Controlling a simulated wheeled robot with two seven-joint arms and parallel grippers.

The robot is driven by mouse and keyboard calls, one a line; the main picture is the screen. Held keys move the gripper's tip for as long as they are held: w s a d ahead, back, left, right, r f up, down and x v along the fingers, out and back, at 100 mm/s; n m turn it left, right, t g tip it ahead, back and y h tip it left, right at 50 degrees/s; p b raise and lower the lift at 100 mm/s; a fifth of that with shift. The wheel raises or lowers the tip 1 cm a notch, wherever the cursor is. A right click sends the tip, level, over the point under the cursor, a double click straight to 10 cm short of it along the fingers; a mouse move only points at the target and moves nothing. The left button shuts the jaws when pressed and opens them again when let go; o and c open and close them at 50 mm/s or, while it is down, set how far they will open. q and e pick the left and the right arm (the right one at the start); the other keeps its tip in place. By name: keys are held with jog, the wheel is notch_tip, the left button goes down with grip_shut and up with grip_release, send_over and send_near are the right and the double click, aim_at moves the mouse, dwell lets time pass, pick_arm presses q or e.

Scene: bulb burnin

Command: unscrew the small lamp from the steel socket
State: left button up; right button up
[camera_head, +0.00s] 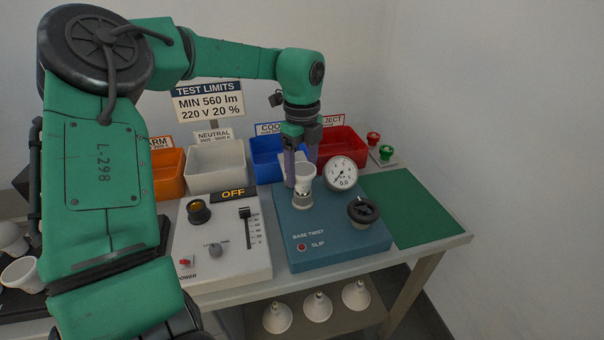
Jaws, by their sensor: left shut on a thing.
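The small lamp (304,176), white and flared toward the top, stands upright in the steel socket (302,200) on the blue base-twist box (330,240). My left gripper (301,166) comes down from above at the back of the box, with its fingers pointing down. It is shut on the lamp, with a finger at its left and one behind its right side. The lamp's base is down at the socket; I cannot tell whether any thread is loose. My right gripper is not in view.
A dial gauge (341,173) and a black knob (362,211) sit close right of the lamp. The white power unit (225,250) stands left. Orange, white, blue and red bins (343,147) line the back. The green mat (410,205) is clear. Several lamps (317,306) are below.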

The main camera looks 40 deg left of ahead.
pick_arm(q)
jog(key=n, duration=0.2)
jog(key=n+b, duration=0.1)
jog(key=n, duration=0.2)
jog(key=shift+s+f+n, duration=0.1)
jog(key=shift+f+n, duration=0.15)
jog(key=shift+n, duration=0.05)
jog(key=n+b, duration=0.1)
jog(key=n, duration=0.1)
jog(key=shift+r+n, duration=0.1)
jog(key=shift+n, duration=0.3)
jog(key=shift+s+d+r+n+p, duration=0.1)
jog(key=shift+r+n+p, duration=0.1)
jog(key=shift+n, duration=0.35)
jog(key=shift+d+r+n+p, duration=0.1)
jog(key=shift+n+p, duration=0.05)
jog(key=shift+n, duration=0.4)
jog(key=n, duration=0.4)
jog(key=shift+n, duration=0.3)
jog(key=n, duration=0.2)
jog(key=shift+f+n, duration=0.1)
jog(key=shift+n, duration=0.2)
jog(key=o, duration=1.2)
jog(key=shift+o, duration=0.2)
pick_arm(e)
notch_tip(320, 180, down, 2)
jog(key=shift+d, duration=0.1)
